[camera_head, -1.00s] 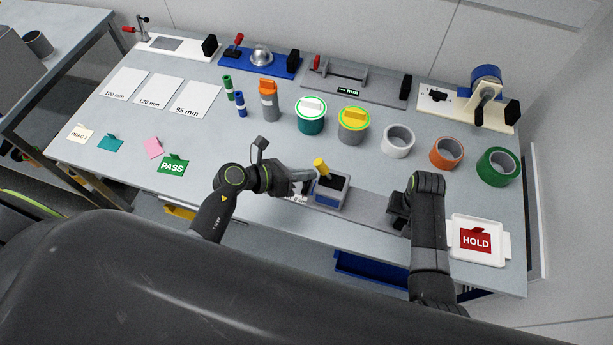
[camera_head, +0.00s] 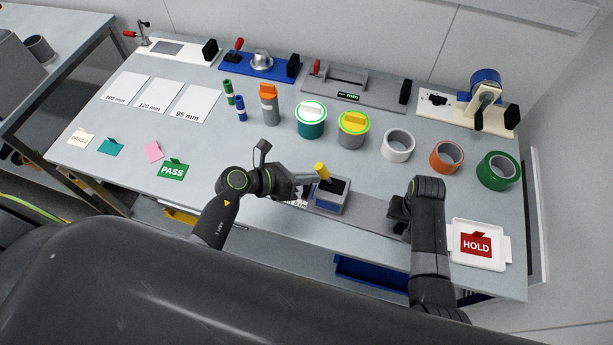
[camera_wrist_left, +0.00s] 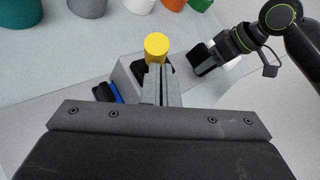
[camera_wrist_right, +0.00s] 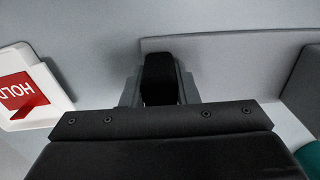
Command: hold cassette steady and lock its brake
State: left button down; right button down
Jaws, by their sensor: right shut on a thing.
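The cassette is a grey unit with a long flat base (camera_head: 372,212) near the table's front edge. Its box (camera_head: 328,196) at the left end has a dark top and some blue. A yellow-headed lever (camera_head: 322,171) rises from the box; its knob shows in the left wrist view (camera_wrist_left: 156,44). My left gripper (camera_head: 316,181) has its fingers together beside the lever, just short of or against the knob; contact cannot be told. My right gripper (camera_head: 398,213) is shut on the black handle (camera_wrist_right: 159,78) at the base's right end.
A white tray with a red HOLD tag (camera_head: 476,244) lies right of my right arm. Tape rolls (camera_head: 398,145), lidded pots (camera_head: 311,120) and an orange-topped bottle (camera_head: 268,104) stand behind. A green PASS tag (camera_head: 172,170) lies left. Fixtures line the back.

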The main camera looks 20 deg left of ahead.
pick_arm(q)
jog(key=shift+d+r, duration=0.15)
pick_arm(e)
jog(key=shift+s+f, duration=0.1)
pick_arm(q)
jog(key=shift+d+r, duration=0.5)
jog(key=shift+d, duration=0.2)
jog(key=shift+d+r, duration=0.2)
jog(key=shift+d, duration=0.45)
jog(key=shift+d+r, duration=0.2)
jog(key=shift+d, duration=0.4)
jog(key=shift+s+d, duration=0.1)
jog(key=shift+d, duration=1.05)
jog(key=shift+d+f, duration=0.1)
jog(key=shift+d, duration=0.5)
jog(key=shift+s+d+f, duration=0.1)
jog(key=shift+s+d, duration=0.05)
pick_arm(e)
jog(key=shift+a, duration=0.15)
